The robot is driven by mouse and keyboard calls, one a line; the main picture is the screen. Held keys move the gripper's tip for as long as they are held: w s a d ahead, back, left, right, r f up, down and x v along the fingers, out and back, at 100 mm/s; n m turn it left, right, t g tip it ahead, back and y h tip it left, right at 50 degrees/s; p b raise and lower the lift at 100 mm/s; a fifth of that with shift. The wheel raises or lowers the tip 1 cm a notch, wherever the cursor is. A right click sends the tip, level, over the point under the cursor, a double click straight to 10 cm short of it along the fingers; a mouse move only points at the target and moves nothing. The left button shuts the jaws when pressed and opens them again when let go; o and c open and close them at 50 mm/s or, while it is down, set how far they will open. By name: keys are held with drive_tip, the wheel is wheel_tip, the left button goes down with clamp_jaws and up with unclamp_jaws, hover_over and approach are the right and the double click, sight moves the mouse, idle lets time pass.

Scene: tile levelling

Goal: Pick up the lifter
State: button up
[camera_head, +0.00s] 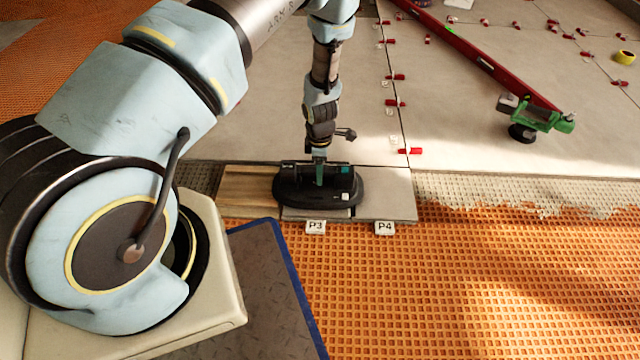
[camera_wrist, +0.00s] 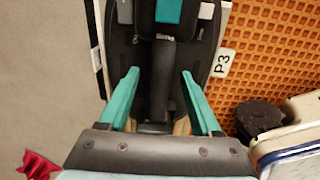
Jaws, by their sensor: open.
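The lifter (camera_head: 290,192) is a dark, oval suction device with a raised handle along its middle. It lies on the tiles and a wooden board just behind the P3 label. My gripper (camera_head: 319,180) points down at it from above. In the wrist view, the two teal fingers of my gripper (camera_wrist: 157,88) stand apart, one on each side of the black handle bar (camera_wrist: 161,80) of the lifter. I cannot tell whether the fingers touch it. The lifter's far end runs out of the wrist picture.
Label P3 (camera_head: 316,227) and label P4 (camera_head: 384,228) lie on the orange mat (camera_head: 450,290). Red clips (camera_head: 396,102) line the tile joints. A long red bar (camera_head: 470,52) and a green tool (camera_head: 540,116) lie at the upper right. Large grey tiles (camera_head: 250,120) spread behind.

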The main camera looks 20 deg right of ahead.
drive_tip(key=shift+f, duration=0.25)
drive_tip(key=shift+c, duration=0.2)
clamp_jaws()
idle(0.5)
